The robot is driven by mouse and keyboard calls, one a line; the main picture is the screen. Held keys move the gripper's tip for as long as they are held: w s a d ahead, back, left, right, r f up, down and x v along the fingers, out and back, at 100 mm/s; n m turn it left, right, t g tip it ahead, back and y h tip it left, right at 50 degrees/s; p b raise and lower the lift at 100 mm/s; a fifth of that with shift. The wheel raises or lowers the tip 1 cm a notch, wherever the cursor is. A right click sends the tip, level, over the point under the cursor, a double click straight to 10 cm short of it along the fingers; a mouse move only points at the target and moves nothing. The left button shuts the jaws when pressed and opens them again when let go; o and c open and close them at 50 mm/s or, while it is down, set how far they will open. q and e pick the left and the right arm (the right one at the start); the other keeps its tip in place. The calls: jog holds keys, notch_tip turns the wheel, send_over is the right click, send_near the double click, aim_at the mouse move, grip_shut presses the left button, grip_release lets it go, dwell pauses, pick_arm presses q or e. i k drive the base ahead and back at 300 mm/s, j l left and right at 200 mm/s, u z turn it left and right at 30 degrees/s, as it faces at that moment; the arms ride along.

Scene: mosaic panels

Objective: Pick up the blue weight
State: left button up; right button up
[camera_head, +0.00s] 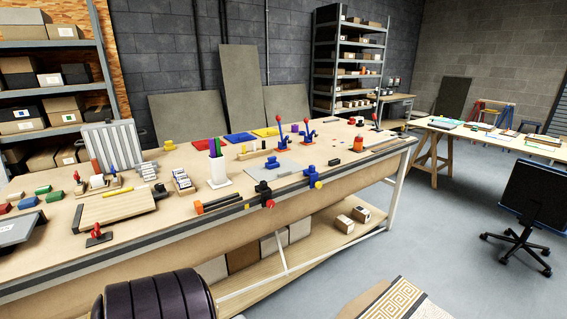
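Small blue pieces stand on the long wooden workbench (225,178). A blue knobbed piece (272,162), shaped like a weight, stands on or beside a grey plate (290,170) near the middle of the bench. Another blue block-like piece (263,188) is at the front edge, by a red knob. A third small blue piece (308,163) lies to the right. I cannot tell for sure which is the blue weight. A yellow knobbed piece (169,146) stands farther back on the left. Neither of my grippers is in view.
A white cup of markers (218,172), a wooden board (115,207), blue-and-red clamps (282,138) and an orange jar (358,144) crowd the bench. A dark ribbed rounded shape (155,297) is at the bottom. A black office chair (535,195) stands right; grey floor between is clear.

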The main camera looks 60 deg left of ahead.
aim_at(272, 164)
jog(key=i+l+u, duration=0.15)
jog(key=i+u, duration=0.15)
jog(key=i, duration=0.5)
jog(key=i+l+u, duration=0.1)
jog(key=i+u, duration=0.35)
jog(key=i+l+u, duration=0.25)
jog(key=u, duration=0.15)
jog(key=i+l+u, duration=0.2)
jog(key=u, duration=0.25)
jog(key=i+l+u, duration=0.3)
jog(key=u, duration=0.15)
jog(key=i+l+u, duration=0.15)
jog(key=l+u, duration=0.3)
jog(key=i+l+u, duration=0.15)
jog(key=l+u, duration=0.15)
jog(key=u, duration=0.15)
jog(key=i+l+u, duration=0.1)
jog(key=l+u, duration=0.3)
jog(key=l, duration=0.4)
